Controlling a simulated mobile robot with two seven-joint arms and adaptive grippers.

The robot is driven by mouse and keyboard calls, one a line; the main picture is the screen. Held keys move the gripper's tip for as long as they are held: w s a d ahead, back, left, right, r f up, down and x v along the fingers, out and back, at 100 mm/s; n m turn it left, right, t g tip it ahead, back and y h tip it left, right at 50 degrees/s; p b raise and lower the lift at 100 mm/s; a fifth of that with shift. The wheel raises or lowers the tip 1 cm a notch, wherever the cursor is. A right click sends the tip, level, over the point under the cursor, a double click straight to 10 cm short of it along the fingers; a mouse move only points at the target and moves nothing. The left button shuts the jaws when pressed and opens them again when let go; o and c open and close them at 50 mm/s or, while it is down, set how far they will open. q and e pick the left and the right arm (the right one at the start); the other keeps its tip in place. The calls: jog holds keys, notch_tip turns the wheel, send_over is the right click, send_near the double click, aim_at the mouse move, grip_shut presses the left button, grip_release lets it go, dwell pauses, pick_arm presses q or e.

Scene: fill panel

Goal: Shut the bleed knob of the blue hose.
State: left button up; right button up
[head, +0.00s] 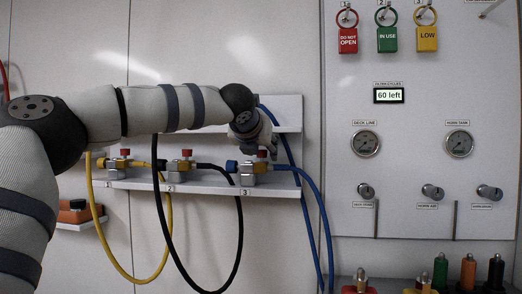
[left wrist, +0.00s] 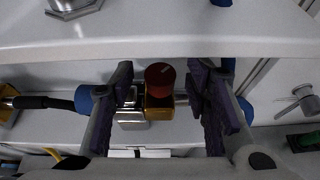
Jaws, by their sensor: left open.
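The blue hose (head: 311,200) runs from the fitting at place 3 on the white shelf and hangs down to the right. In the left wrist view the knob (left wrist: 160,76) stands on a brass-coloured block (left wrist: 158,108), between the two purple-padded fingers of my left gripper (left wrist: 172,80). The fingers are open, with a gap on each side of the knob. The knob sits nearer the left finger. My right gripper is not in view.
A yellow hose (head: 166,225) and a black hose (head: 240,235) with red-knobbed fittings share the shelf (head: 205,188). An upper shelf (left wrist: 150,30) lies close above the fingers. A panel (head: 410,220) with gauges, switches and tags stands at the right.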

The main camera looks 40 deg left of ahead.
pick_arm(q)
grip_shut()
jog(key=shift+s+m+h, duration=0.1)
jog(key=shift+m+h, duration=0.2)
jog(key=shift+a+m+t+h, duration=0.2)
jog(key=shift+m+t+h, duration=0.4)
jog(key=shift+m+h, duration=0.3)
jog(key=m+h, duration=0.2)
jog(key=shift+a+t+h, duration=0.1)
jog(key=shift+t+h, duration=0.2)
jog(key=shift+a+f+m+h+b, duration=0.15)
jog(key=shift+m+h+b, duration=0.15)
jog(key=shift+m+h, duration=1.3)
jog(key=shift+h, duration=0.2)
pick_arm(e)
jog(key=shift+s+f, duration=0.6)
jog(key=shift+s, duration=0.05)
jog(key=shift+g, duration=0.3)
